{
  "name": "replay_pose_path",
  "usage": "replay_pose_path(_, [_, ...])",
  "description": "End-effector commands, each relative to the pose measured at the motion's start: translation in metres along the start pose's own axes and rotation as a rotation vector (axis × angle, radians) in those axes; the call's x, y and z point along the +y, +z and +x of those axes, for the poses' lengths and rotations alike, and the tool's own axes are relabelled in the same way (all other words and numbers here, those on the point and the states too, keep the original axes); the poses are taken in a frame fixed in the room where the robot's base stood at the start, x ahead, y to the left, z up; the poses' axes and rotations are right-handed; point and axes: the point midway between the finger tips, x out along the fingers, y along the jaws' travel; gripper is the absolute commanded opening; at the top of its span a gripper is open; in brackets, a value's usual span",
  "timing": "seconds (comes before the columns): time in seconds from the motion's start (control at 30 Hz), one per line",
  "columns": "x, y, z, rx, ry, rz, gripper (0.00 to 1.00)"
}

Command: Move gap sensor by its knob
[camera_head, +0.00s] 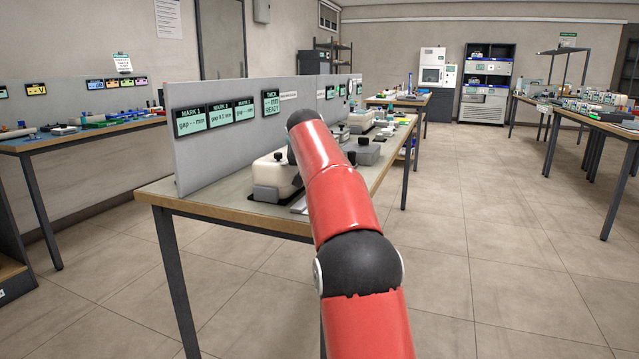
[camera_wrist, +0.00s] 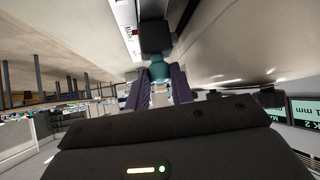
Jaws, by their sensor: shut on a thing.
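In the wrist view my gripper (camera_wrist: 160,76) has its two dark fingers closed on a teal knob (camera_wrist: 160,65). A dark grey block (camera_wrist: 156,37) shows just beyond the knob and looks like the gap sensor's body; I cannot tell whether it is lifted or resting on the bench. In the head view my red arm reaches over the bench (camera_head: 222,218) and hides my gripper and the knob. The MARK 1 (camera_head: 191,120), MARK 2 (camera_head: 220,114) and MARK 3 (camera_head: 244,109) gap displays hang on the grey partition.
A cream-coloured device with a dark base (camera_head: 272,178) stands on the bench left of my arm. A grey box (camera_head: 367,151) stands to the right. The thickness display (camera_head: 271,102) reads READY. The grey partition (camera_head: 205,165) bounds the bench's left side. The floor at right is clear.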

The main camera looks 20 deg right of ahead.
Motion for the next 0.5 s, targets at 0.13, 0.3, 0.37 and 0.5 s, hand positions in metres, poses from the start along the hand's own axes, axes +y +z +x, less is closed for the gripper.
replay_pose_path(0.13, [-0.003, 0.005, -0.005, 0.002, -0.001, -0.001, 0.03])
replay_pose_path(0.3, [-0.005, 0.01, -0.012, 0.002, -0.002, 0.0, 0.03])
replay_pose_path(0.37, [-0.006, 0.012, -0.014, 0.002, -0.002, 0.0, 0.03])
replay_pose_path(0.5, [-0.008, 0.017, -0.02, 0.002, -0.002, 0.0, 0.03])
